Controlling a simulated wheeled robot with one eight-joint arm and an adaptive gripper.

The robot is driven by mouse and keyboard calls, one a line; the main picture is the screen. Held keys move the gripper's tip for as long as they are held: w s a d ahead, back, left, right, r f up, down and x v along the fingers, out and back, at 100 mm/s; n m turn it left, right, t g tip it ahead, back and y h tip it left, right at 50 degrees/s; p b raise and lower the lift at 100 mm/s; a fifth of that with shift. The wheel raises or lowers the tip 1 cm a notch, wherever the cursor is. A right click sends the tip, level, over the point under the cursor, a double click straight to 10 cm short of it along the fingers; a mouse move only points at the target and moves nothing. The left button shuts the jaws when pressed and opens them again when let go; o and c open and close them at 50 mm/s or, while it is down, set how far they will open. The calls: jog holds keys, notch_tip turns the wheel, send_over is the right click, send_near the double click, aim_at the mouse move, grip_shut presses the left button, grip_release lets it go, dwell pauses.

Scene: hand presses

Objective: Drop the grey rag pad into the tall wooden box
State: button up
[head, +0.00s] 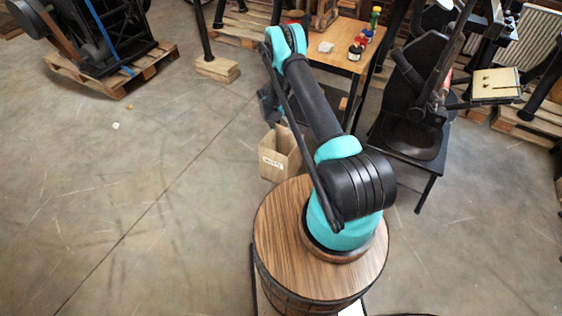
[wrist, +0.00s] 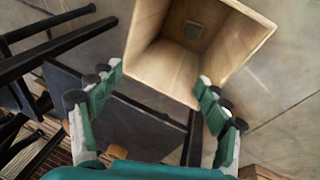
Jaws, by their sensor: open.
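The tall wooden box (head: 280,155) stands on the floor beside the wooden table, with a white label on its front. In the wrist view the open box (wrist: 160,68) fills the upper middle, and I look down into it. A small grey square, which looks like the grey rag pad (wrist: 193,30), lies at the bottom inside. My gripper (wrist: 160,80) is open, its green-and-white fingers spread wide with nothing between them, and its tips overlap the box's near rim in the picture. In the head view my gripper (head: 271,103) is partly hidden behind my arm, just above the box.
A wooden table (head: 338,62) behind the box holds a white block (head: 326,47), a dark jar (head: 355,53) and small bottles. A black press (head: 415,120) stands on a dark stand at right. Pallets lie at the back.

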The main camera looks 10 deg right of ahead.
jog(key=v, duration=1)
